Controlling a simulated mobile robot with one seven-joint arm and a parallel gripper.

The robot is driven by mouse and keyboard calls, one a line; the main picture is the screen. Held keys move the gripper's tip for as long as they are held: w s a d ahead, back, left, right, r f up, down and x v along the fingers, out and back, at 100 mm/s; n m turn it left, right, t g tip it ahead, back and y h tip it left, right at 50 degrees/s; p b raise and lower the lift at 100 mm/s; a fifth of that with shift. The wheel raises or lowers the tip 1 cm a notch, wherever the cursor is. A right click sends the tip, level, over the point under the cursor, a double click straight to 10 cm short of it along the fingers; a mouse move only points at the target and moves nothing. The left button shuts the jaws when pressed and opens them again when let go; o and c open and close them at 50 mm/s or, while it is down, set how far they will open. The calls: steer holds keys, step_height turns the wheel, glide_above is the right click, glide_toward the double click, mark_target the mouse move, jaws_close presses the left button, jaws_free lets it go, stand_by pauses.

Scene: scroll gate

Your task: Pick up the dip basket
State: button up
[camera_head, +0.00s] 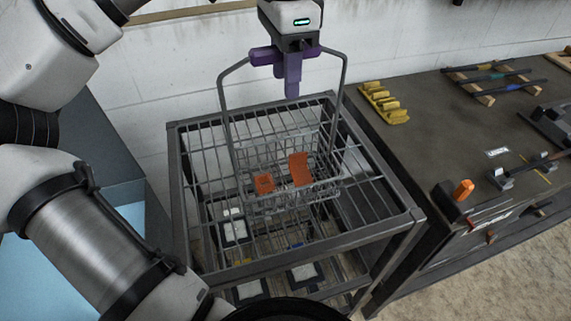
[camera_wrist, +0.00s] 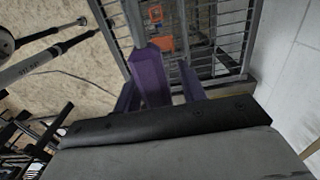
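The dip basket (camera_head: 262,207) is a grey wire basket with a tall looped handle (camera_head: 224,112). It stands upright on or just above the wire rack, with two orange pieces (camera_head: 301,169) inside. My gripper (camera_head: 290,78) has purple fingers and is at the top of the handle, whose bar meets the fingers from both sides. The fingers hide the bar's middle, so I cannot tell whether they are closed on it. In the wrist view the purple fingers (camera_wrist: 165,80) point toward the basket, whose orange pieces (camera_wrist: 160,42) show beyond them.
The metal rack (camera_head: 398,222) has a barred top and a lower shelf with pale square items (camera_head: 305,273). A dark workbench (camera_head: 430,120) at the right holds a yellow holder (camera_head: 383,102), rods and an orange-handled tool (camera_head: 463,190). A white wall is behind.

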steer(key=shift+r, duration=0.1)
jaws_close()
